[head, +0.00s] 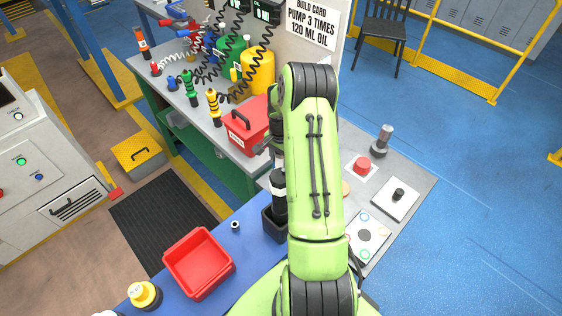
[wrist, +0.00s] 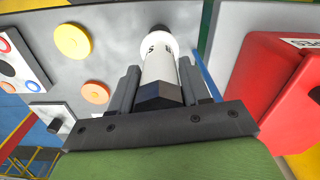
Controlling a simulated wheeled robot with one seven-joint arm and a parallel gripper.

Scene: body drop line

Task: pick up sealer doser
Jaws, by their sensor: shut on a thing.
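The sealer doser (wrist: 160,60), a white bottle with a dark end and dark lettering, sits between the two fingers of my gripper (wrist: 158,82) in the wrist view. My gripper is shut on it. My arm hides part of the gripper in the head view.
A red box with a black handle (head: 247,130) stands close behind. A red tray (head: 198,262) and a yellow-capped bottle (head: 145,295) are front left. Tools on coiled cords hang over the back bench.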

